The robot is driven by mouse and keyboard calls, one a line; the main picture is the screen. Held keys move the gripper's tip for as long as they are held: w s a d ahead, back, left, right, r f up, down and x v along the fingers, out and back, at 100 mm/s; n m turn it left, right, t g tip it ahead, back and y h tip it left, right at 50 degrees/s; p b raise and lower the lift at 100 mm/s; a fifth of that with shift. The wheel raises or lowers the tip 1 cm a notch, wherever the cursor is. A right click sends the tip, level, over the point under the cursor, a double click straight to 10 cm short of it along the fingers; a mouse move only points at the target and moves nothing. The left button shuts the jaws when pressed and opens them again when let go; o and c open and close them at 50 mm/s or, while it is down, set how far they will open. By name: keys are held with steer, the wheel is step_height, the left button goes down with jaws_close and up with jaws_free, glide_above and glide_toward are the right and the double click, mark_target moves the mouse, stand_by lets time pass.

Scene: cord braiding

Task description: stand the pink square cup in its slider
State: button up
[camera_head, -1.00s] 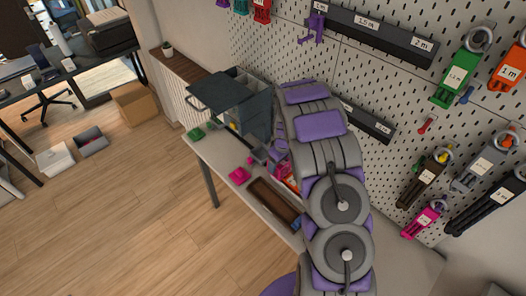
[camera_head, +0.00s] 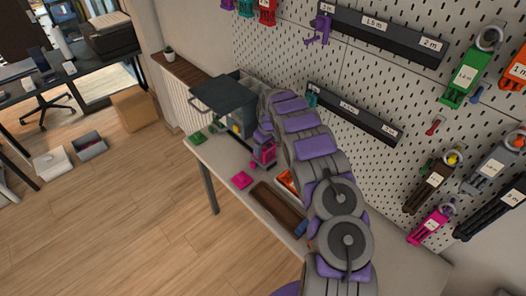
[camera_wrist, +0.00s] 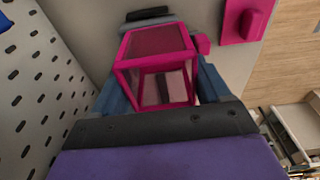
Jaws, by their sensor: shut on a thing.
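The pink square cup (camera_wrist: 154,52) is a box-like frame with see-through panels. It sits between the blue-grey fingers of my gripper (camera_wrist: 160,88) in the wrist view. In the head view the cup (camera_head: 267,157) shows at the end of my arm, above the bench, with my gripper (camera_head: 262,146) shut on it. A flat pink piece with a raised block, which looks like the slider (camera_head: 242,180), lies on the bench near the front edge. In the wrist view the slider (camera_wrist: 243,20) lies beyond the cup to the upper right, apart from it.
A brown tray (camera_head: 277,208) lies on the bench (camera_head: 212,158) in front of my arm. Green pieces (camera_head: 198,138) lie at the far left end. A dark grey cabinet (camera_head: 228,95) stands behind. The pegboard (camera_head: 385,85) rises along the right, with hanging tools.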

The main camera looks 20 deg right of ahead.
mark_target(265, 150)
steer(key=shift+w+d+f, duration=0.1)
steer(key=shift+w+f, duration=0.05)
steer(key=shift+w, duration=0.4)
steer(key=shift+w+d, duration=0.25)
steer(key=shift+d, duration=0.15)
steer(key=f, duration=0.1)
steer(key=f+b, duration=0.1)
steer(key=f, duration=0.1)
steer(key=shift+s+a+f+b, duration=0.15)
steer(key=shift+a+b, duration=0.15)
steer(key=shift+a, duration=0.05)
steer(key=c, duration=0.3)
steer(key=shift+s+a+f, duration=0.1)
steer(key=shift+a, duration=0.05)
steer(key=shift+c, duration=0.8)
steer(key=o, duration=1.2)
steer(key=shift+f, duration=0.1)
steer(key=o, duration=0.3)
steer(key=shift+w+d+f, duration=0.2)
steer(key=shift+w+d, duration=0.1)
steer(key=shift+o, duration=0.3)
steer(key=shift+s+d+r, duration=0.1)
steer(key=shift+s+r, duration=0.05)
steer(key=shift+r, duration=0.05)
steer(key=shift+a+r, duration=0.15)
steer(key=shift+a, duration=0.05)
